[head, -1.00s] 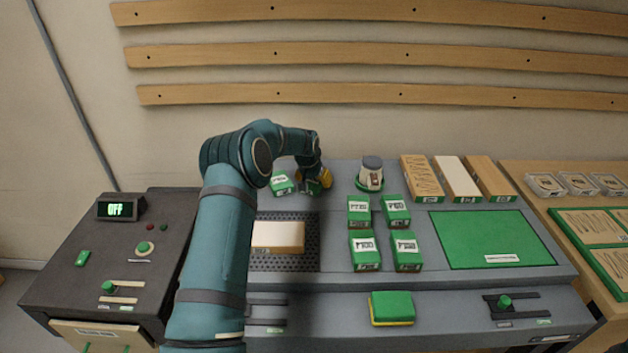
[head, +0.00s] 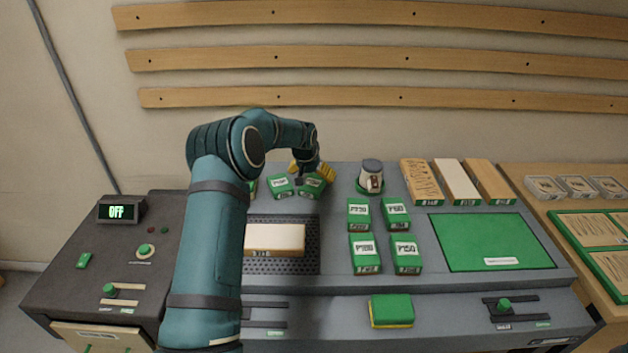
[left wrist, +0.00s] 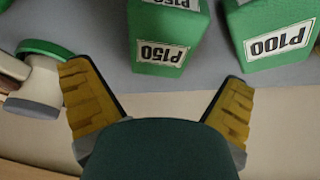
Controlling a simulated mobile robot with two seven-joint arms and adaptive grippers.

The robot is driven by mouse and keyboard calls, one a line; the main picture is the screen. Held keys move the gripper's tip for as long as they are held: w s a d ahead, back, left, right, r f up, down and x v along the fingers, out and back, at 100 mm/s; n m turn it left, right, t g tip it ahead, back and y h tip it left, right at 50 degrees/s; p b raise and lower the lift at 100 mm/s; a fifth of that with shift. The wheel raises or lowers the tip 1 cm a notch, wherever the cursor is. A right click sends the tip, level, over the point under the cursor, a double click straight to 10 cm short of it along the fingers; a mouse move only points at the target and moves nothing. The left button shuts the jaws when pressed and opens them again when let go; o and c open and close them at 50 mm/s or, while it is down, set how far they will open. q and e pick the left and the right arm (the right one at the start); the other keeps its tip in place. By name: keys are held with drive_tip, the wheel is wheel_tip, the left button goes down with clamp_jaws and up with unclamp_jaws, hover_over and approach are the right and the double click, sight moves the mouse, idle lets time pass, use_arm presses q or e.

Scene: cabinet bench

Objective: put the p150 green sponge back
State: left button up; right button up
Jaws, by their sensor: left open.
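The P150 green sponge (left wrist: 160,30) stands on the grey bench top in the left wrist view, its label facing the camera. In the head view it appears to be the right one of the back-row sponges (head: 314,187). My left gripper (head: 311,171) is just behind it, with its yellow fingers spread. In the left wrist view the open fingers (left wrist: 158,78) are apart from the sponge and empty between them. The P100 sponge (left wrist: 277,38) stands beside it. My right gripper is not in view.
A sander (head: 372,173) stands right of the back row. Several green sponges (head: 365,250) stand front right of it. A pale block (head: 274,239) lies on the perforated mat. A green mat (head: 488,240) is at right. A green-yellow sponge (head: 391,309) lies in front.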

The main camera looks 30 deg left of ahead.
sight(308, 189)
use_arm(q)
drive_tip(key=v, duration=0.8)
drive_tip(key=shift+p, duration=0.35)
